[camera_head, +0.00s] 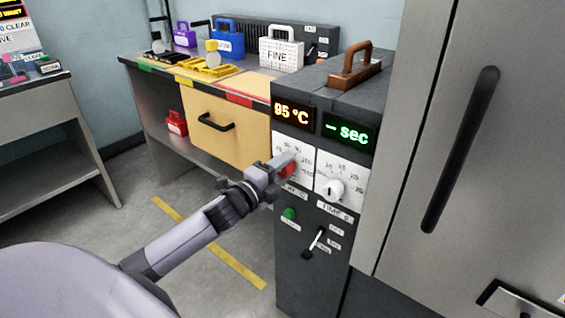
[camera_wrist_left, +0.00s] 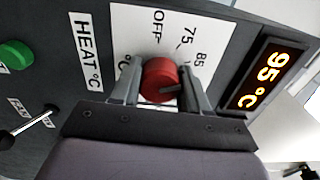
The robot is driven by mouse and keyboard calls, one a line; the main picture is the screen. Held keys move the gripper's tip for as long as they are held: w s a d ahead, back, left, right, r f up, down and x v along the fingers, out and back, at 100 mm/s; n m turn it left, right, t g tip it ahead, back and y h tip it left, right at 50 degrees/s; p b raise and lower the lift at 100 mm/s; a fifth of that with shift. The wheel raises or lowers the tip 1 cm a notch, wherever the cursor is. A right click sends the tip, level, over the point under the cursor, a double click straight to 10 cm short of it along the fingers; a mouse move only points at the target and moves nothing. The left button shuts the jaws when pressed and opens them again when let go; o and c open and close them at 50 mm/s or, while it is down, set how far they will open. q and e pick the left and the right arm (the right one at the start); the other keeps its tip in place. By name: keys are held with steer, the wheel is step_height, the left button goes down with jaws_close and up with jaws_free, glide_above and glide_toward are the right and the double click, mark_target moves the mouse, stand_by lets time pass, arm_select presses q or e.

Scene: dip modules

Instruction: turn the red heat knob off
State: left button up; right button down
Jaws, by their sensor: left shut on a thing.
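The red heat knob (camera_head: 287,170) sits on a white dial plate on the front of a dark machine. In the left wrist view the knob (camera_wrist_left: 160,80) lies between my left gripper's fingers, with a dark pointer mark on its lower right. The plate reads OFF, 75 and 85, and a HEAT °C label (camera_wrist_left: 88,50) is beside it. My left gripper (camera_head: 283,163) is shut on the knob; it also shows in the left wrist view (camera_wrist_left: 160,92). The amber display (camera_head: 292,113) reads 95 °C. My right gripper is not in view.
A white time knob (camera_head: 332,190) is close to the right of the heat dial. A green button (camera_head: 289,214) and a lever (camera_head: 315,243) are below. A tall grey cabinet (camera_head: 450,150) stands at the right. A workbench with coloured cases is behind.

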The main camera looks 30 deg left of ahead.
arm_select(q)
steer(key=n+p, duration=0.1)
steer(key=n, duration=0.1)
steer(key=n+p, duration=0.2)
steer(key=shift+a+r+n, duration=0.15)
steer(key=shift+a+n, duration=0.05)
steer(key=shift+n, duration=0.2)
steer(key=shift+n+p, duration=0.5)
steer(key=shift+n, duration=0.4)
steer(key=n+p, duration=0.3)
steer(key=n, duration=0.2)
steer(key=shift+f, duration=0.2)
steer(key=n+p, duration=0.1)
steer(key=n, duration=0.1)
steer(key=shift+d+f+n, duration=0.1)
steer(key=shift+n, duration=0.3)
steer(key=shift+f+n, duration=0.1)
steer(key=shift+n, duration=0.4)
steer(key=shift+s, duration=0.1)
steer(key=o, duration=1)
steer(key=shift+f, duration=0.1)
steer(key=shift+o, duration=0.2)
steer(key=shift+d, duration=0.1)
steer(key=shift+s+p, duration=0.1)
steer(key=shift+p, duration=0.2)
